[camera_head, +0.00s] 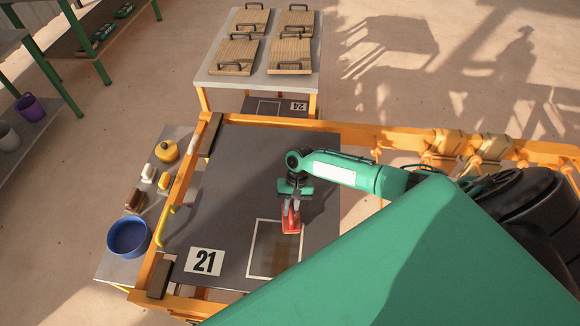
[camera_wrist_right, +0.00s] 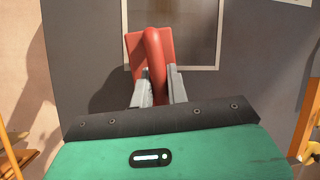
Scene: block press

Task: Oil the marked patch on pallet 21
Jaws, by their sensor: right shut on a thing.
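Pallet 21 (camera_head: 236,155) is a dark grey board inside an orange frame, with a white card (camera_head: 205,262) reading 21. The marked patch (camera_head: 262,265) is a white-outlined rectangle beside the card, with a darker, brownish area inside it; it also shows in the right wrist view (camera_wrist_right: 200,64). My right gripper (camera_head: 291,205) is shut on a red tool (camera_head: 292,222) at the far right corner of the patch. The red tool also shows between the fingers in the right wrist view (camera_wrist_right: 153,62). Whether it touches the board I cannot tell. My left gripper is not in view.
A side shelf at the left holds a blue bowl (camera_head: 128,237), a yellow pot (camera_head: 167,151) and several small brushes or blocks (camera_head: 148,171). A white table (camera_head: 262,80) behind bears several handled wooden boards. Orange rails (camera_head: 345,130) edge the pallet.

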